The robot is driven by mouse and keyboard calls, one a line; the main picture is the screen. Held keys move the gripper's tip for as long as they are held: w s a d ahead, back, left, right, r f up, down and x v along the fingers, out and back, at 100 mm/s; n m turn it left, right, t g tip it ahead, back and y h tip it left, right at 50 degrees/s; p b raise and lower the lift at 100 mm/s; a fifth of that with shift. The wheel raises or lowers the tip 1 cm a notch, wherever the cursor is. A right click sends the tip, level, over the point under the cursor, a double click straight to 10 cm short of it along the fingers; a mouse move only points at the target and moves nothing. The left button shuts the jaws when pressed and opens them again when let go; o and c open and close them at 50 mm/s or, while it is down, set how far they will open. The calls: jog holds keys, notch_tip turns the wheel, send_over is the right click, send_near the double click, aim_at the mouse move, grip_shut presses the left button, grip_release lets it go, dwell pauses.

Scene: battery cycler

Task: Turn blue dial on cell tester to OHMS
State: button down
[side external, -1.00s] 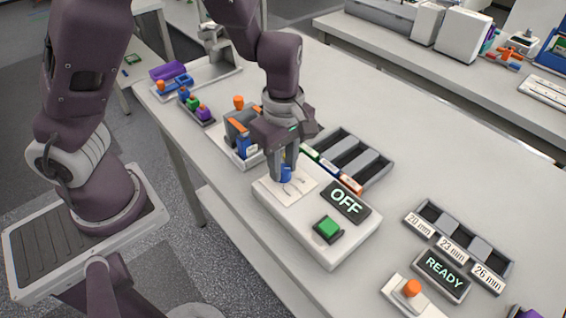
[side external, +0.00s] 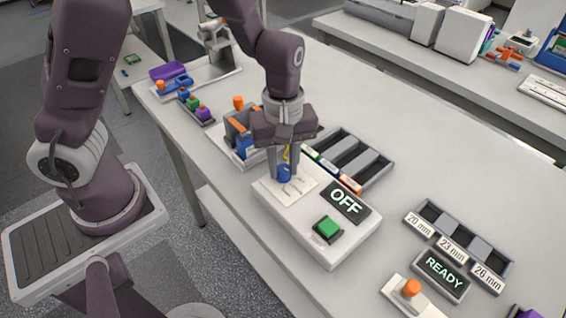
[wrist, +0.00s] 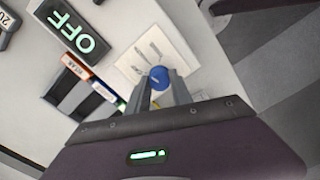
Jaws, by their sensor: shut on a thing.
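The cell tester (side external: 280,208) is a white box on the bench with a dark display (side external: 345,202) reading OFF. Its blue dial (side external: 284,174) sits on a white label plate (side external: 299,187) at the end away from the green button. My gripper (side external: 286,170) points down over the dial, with its fingers on either side of it. In the wrist view the blue dial (wrist: 159,77) shows between the fingertips of my gripper (wrist: 161,82), which are shut on it. A pale pointer mark shows on the dial; the plate's markings are too small to read.
A green button (side external: 328,228) is on the tester's near end. A sorting tray (side external: 350,158) with dark slots stands behind it. A box of cells (side external: 236,135) stands close behind my gripper. A sizing rack and READY display (side external: 441,274) are at the right.

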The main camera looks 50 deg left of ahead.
aim_at(284, 168)
jog(key=m, duration=0.5)
jog(key=shift+m, duration=0.3)
jog(key=m, duration=0.4)
jog(key=shift+w+m, duration=0.1)
jog(key=shift+m, duration=0.5)
jog(key=c, duration=1.1)
grip_release()
jog(key=shift+c, duration=0.2)
notch_tip(284, 168, up, 7)
jog(key=shift+r, duration=0.1)
